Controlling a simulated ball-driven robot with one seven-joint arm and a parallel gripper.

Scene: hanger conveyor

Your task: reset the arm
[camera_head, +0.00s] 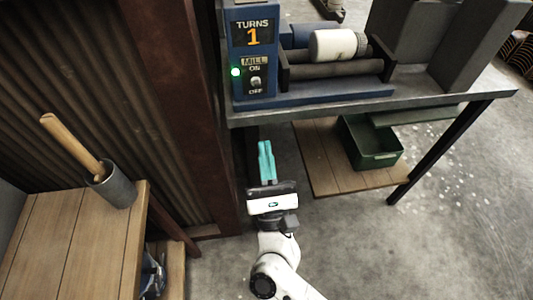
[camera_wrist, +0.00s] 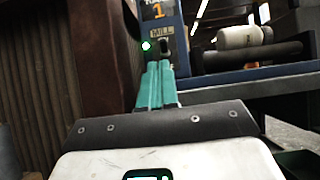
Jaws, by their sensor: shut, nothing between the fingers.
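My gripper (camera_head: 265,148) points away from me, with teal fingers shut and nothing held. It is low in front of the metal bench, near the bench's left leg. In the wrist view the gripper (camera_wrist: 156,68) also shows with its two fingers side by side. My white arm reaches up from the bottom of the head view.
The bench (camera_head: 460,105) carries a blue control box (camera_head: 252,45) reading TURNS 1, with a green light, and a white jar (camera_head: 338,45) on rollers. A green bin (camera_head: 371,145) sits on the wooden shelf (camera_head: 320,165) below. A wooden table (camera_head: 75,245) with a pestle in a grey cup (camera_head: 113,187) is left.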

